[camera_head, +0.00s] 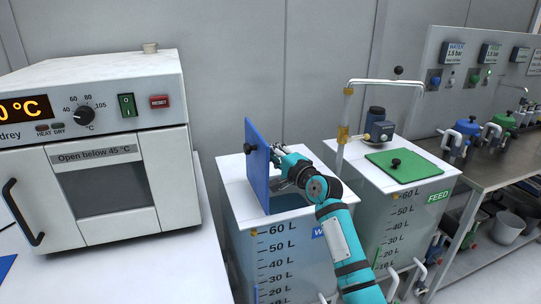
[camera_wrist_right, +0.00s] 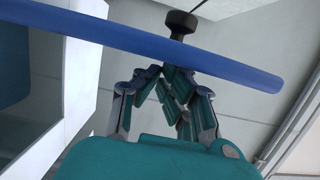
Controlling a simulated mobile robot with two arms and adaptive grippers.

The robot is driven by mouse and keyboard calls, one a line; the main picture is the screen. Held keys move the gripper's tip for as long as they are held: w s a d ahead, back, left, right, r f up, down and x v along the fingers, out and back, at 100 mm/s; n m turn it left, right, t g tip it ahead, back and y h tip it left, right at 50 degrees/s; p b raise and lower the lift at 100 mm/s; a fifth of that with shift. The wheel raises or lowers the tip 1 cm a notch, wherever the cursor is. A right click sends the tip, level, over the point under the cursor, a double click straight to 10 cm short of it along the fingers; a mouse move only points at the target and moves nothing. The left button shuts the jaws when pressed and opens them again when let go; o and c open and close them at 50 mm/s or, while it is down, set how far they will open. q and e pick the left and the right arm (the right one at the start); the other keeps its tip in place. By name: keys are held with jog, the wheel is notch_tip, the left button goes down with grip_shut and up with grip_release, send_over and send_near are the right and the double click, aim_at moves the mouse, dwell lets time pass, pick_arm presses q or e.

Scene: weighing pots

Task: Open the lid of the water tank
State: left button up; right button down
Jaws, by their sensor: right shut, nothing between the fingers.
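The water tank (camera_head: 235,206) is a white-topped tank with litre marks, left of the feed tank. Its blue lid (camera_head: 255,160) stands nearly upright over the tank top, and a dark opening shows beside its lower edge. The lid's black knob (camera_head: 250,148) faces left, away from my right gripper. My right gripper (camera_head: 277,158) is on the right side of the lid, close to its face. In the right wrist view the fingers (camera_wrist_right: 168,82) are together with nothing between them, close to the blue lid (camera_wrist_right: 150,42); contact is unclear. My left gripper is out of view.
A drying oven (camera_head: 100,150) stands left on a white bench. A bench with pots (camera_head: 468,135) is far right.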

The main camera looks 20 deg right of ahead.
jog(key=a+n+p, duration=0.1)
jog(key=p, duration=0.1)
jog(key=a+n+p, duration=0.1)
jog(key=p, duration=0.1)
jog(key=shift+w+a+r+p, duration=0.1)
jog(key=shift+a+r+p, duration=0.15)
jog(key=shift+r+p, duration=0.1)
jog(key=shift+a+f+g, duration=0.15)
jog(key=shift+a+g, duration=0.05)
jog(key=shift+g, duration=0.1)
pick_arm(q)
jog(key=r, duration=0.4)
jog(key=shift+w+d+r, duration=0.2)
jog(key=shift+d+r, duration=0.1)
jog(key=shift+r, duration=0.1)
pick_arm(e)
jog(key=shift+f, duration=0.15)
